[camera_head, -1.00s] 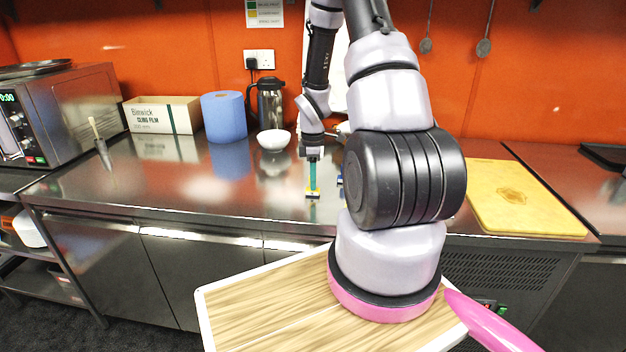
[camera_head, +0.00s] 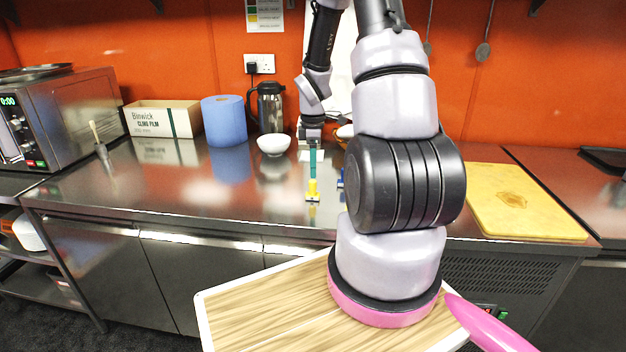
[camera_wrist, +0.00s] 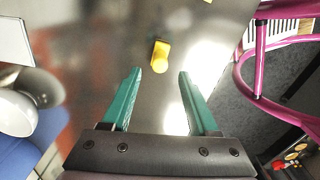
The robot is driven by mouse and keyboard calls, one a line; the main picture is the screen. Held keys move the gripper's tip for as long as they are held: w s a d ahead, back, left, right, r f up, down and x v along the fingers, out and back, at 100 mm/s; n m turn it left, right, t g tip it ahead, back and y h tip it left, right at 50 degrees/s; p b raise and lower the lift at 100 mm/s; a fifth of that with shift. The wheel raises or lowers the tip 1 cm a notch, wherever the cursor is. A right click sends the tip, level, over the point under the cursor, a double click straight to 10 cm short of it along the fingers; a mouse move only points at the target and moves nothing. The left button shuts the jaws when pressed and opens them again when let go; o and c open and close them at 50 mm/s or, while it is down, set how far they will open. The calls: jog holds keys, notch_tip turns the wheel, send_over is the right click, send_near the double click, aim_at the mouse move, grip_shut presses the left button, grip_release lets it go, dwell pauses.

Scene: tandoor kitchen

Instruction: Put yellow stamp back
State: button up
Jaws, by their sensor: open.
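The yellow stamp (camera_head: 313,189) stands upright on the steel counter (camera_head: 240,190), near the middle of the head view. It also shows in the wrist view (camera_wrist: 160,56), beyond the fingertips and between their lines. My gripper (camera_head: 313,172) is above the stamp, pointing down. In the wrist view its two teal fingers (camera_wrist: 160,74) are spread apart with nothing between them. The stamp is clear of the fingers.
A small blue thing (camera_head: 341,178) is right of the stamp, partly hidden by my arm. A white bowl (camera_head: 273,144), black jug (camera_head: 269,106) and blue roll (camera_head: 223,120) stand behind left. The counter's left middle is clear.

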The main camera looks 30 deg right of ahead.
notch_tip(320, 180, up, 5)
notch_tip(320, 180, up, 17)
jog(key=m+t, duration=0.3)
jog(key=m, duration=0.4)
send_over(313, 181)
jog(key=s+a, duration=0.5)
jog(key=a, duration=0.1)
jog(key=s+a+r+m+t+y, duration=0.2)
jog(key=s+a+r+m+t, duration=0.2)
jog(key=s+a+r+m, duration=0.3)
jog(key=s+r+m, duration=0.3)
jog(key=s+r, duration=0.1)
jog(key=s, duration=0.3)
jog(key=shift+s+a+r, duration=0.2)
jog(key=shift+s, duration=0.1)
